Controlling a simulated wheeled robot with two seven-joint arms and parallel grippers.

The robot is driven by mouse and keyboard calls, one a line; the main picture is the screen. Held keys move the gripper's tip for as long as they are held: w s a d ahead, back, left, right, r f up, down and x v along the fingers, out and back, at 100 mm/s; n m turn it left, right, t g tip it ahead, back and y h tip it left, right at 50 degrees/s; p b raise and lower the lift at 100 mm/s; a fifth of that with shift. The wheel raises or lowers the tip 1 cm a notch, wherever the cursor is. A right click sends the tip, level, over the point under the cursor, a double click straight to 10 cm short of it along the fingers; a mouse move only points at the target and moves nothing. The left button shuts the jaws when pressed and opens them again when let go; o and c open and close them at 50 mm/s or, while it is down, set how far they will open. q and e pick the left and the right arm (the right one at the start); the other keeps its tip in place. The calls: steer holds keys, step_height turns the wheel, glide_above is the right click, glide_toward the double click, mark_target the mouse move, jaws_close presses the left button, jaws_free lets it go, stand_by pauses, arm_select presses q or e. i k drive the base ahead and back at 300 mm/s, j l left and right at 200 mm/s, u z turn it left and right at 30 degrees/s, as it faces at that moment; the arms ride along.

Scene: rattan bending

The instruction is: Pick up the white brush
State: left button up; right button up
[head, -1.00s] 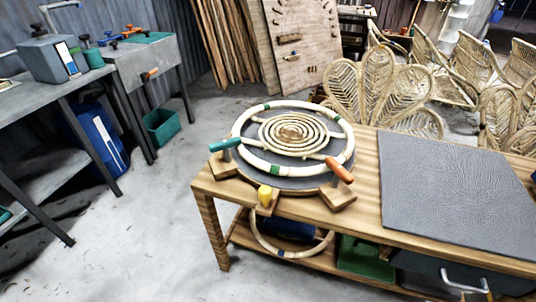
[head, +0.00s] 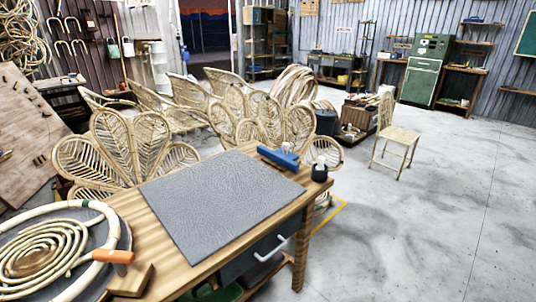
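I see nothing that I can clearly make out as a white brush in the head view. A dark, rounded item with a white top (head: 320,168) stands at the far right corner of the wooden workbench (head: 160,243); it is too small to tell what it is. A long blue item (head: 279,157) lies beside it, at the back edge of a grey textured mat (head: 220,200). Neither of my grippers is in view.
A round rattan-coil jig (head: 60,250) with an orange handle (head: 113,256) fills the bench's left end. Woven rattan chairs (head: 125,150) crowd behind the bench. A light chair (head: 395,140) stands farther right. The concrete floor (head: 430,220) at right is largely clear.

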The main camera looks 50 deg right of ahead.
mark_target(320, 159)
steer(key=z, duration=2.15)
steer(key=u, duration=1.75)
steer(key=z, duration=1.75)
steer(key=i+l, duration=0.45)
steer(key=i, duration=0.2)
steer(key=i+l, duration=0.5)
steer(key=i, duration=0.15)
steer(key=i+j+u, duration=0.05)
